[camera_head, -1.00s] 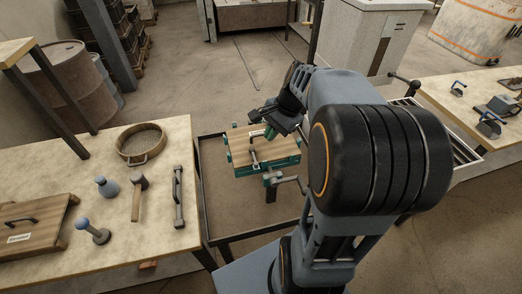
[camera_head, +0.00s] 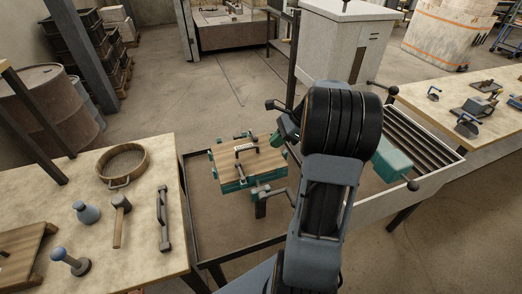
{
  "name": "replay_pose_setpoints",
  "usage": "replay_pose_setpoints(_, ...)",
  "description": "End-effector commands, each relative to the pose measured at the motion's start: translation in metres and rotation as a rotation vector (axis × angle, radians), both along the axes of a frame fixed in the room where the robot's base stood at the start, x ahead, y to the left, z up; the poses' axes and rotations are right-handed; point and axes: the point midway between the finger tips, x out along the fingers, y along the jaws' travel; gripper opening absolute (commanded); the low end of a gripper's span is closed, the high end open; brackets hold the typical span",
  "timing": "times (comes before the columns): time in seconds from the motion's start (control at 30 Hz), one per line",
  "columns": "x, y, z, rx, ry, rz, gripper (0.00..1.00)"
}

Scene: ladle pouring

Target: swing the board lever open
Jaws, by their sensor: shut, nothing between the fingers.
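A wooden board (camera_head: 250,164) in a green frame (camera_head: 232,185) lies on the sunken brown bed left of my arm. A dark bar handle (camera_head: 245,148) stands on the board's top. A grey bent lever (camera_head: 274,193) sticks out at the front right of the frame. It appears to lie roughly level, pointing right, and its right end is close to my arm's outline. Which of these the board lever is, I cannot tell for sure.
The left bench (camera_head: 115,245) holds a round sieve (camera_head: 124,165), a mallet (camera_head: 120,220), a grey flask (camera_head: 86,212) and a dark handled tool (camera_head: 163,218). A slatted rack (camera_head: 425,140) and a teal block (camera_head: 390,160) with a ball-ended rod lie right. Floor shows at the lower right.

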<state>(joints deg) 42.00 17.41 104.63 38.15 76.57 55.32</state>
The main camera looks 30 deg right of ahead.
Motion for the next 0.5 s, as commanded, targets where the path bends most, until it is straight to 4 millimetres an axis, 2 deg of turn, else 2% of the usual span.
replay_pose_setpoints(0.5, 0.022, 0.055, -0.071, 0.003, 0.004, 0.004, 0.00)
